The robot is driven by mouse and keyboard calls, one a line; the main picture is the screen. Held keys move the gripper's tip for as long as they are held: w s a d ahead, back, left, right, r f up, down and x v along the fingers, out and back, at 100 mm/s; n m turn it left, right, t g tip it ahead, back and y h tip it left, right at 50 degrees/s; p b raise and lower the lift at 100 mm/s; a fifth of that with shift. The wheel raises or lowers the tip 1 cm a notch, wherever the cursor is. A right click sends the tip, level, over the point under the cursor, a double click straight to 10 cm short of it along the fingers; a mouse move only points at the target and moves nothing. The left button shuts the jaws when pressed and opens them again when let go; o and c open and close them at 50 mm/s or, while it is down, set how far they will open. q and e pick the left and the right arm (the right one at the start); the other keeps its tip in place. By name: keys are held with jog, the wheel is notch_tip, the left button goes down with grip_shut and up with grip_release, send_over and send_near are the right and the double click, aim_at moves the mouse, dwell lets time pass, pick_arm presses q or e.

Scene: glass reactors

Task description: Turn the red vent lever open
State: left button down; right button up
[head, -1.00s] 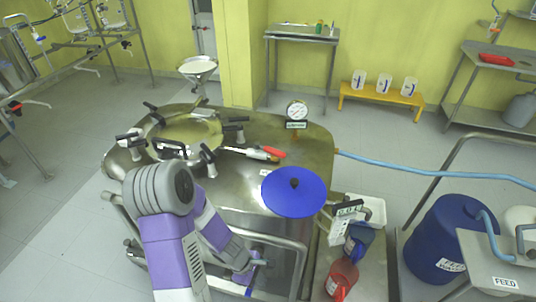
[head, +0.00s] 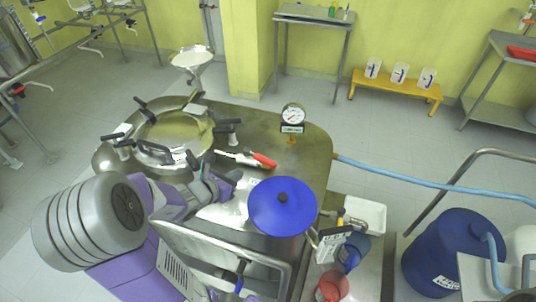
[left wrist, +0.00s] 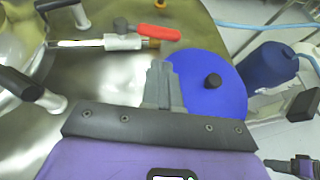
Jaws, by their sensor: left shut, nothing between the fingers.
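The red lever also shows in the left wrist view (left wrist: 157,31), beyond my fingertips. My left gripper (head: 232,177) is shut and empty, low over the vessel top, in front of the lever and apart from it. Its closed fingers show in the left wrist view (left wrist: 160,68).
A blue round lid (head: 275,215) with a black knob stands close to the right of my left gripper. Black clamp handles ring the manway (head: 170,130). A pressure gauge (head: 293,115) stands behind the lever. A blue hose (head: 430,183) runs off to the right.

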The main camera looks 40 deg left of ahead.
aim_at(263, 162)
pick_arm(q)
jog(key=b+x, duration=0.3)
jog(key=x, duration=0.9)
jog(key=shift+w+f, duration=0.15)
jog(key=shift+f, duration=0.1)
jog(key=shift+w+f+b, duration=0.15)
jog(key=shift+w+b, duration=0.2)
jog(key=shift+w, duration=0.1)
pick_arm(e)
jog(key=f, duration=0.3)
jog(key=shift+s+f, duration=0.2)
jog(key=shift+f, duration=0.15)
pick_arm(q)
jog(key=shift+a, duration=0.1)
